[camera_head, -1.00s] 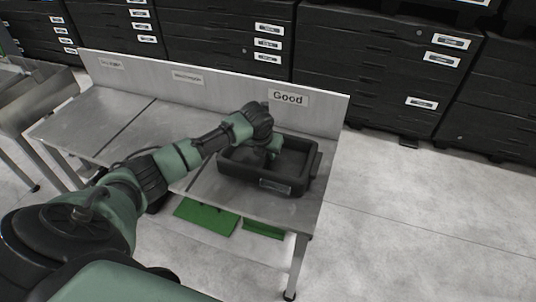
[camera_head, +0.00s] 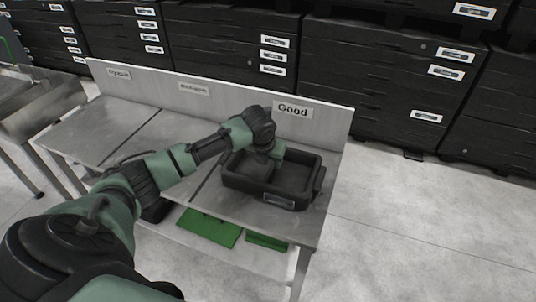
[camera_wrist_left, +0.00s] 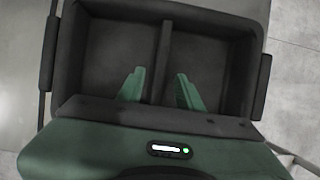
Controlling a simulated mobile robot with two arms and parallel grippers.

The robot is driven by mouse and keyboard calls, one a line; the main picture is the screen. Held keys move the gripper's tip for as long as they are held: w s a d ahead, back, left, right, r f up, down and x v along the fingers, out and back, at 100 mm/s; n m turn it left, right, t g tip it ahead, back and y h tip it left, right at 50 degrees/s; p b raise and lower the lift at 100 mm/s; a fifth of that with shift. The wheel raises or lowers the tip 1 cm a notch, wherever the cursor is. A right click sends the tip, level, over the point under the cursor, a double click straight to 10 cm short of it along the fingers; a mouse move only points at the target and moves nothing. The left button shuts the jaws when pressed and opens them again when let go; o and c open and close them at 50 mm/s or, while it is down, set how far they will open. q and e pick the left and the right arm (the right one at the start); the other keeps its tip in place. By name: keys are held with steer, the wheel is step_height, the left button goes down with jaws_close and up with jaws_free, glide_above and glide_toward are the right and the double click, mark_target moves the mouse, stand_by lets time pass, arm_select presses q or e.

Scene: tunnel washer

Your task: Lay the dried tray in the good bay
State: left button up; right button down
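The dark grey tray (camera_head: 282,201) sits on the right-hand bay of the metal bench (camera_head: 222,214), below the "Good" sign (camera_head: 292,110). It looks flat and lies right of the bay's dividing line. In the left wrist view the tray (camera_wrist_left: 254,90) shows a middle divider and two empty compartments. My left gripper (camera_head: 277,158) is at the tray's back side. In the wrist view its two green fingers (camera_wrist_left: 161,74) are apart, one on each side of the divider line. I cannot tell whether they touch the tray. My right gripper is not in view.
Two other bays lie to the left, with signs on the backboard (camera_head: 160,80); their tops look clear. Green pieces (camera_head: 208,228) lie on the lower shelf. Black drawer cabinets (camera_head: 375,75) stand behind the bench. The floor (camera_head: 430,230) on the right is free.

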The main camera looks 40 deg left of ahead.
arm_select(q)
steer(key=v, duration=0.7)
steer(key=shift+s, duration=0.15)
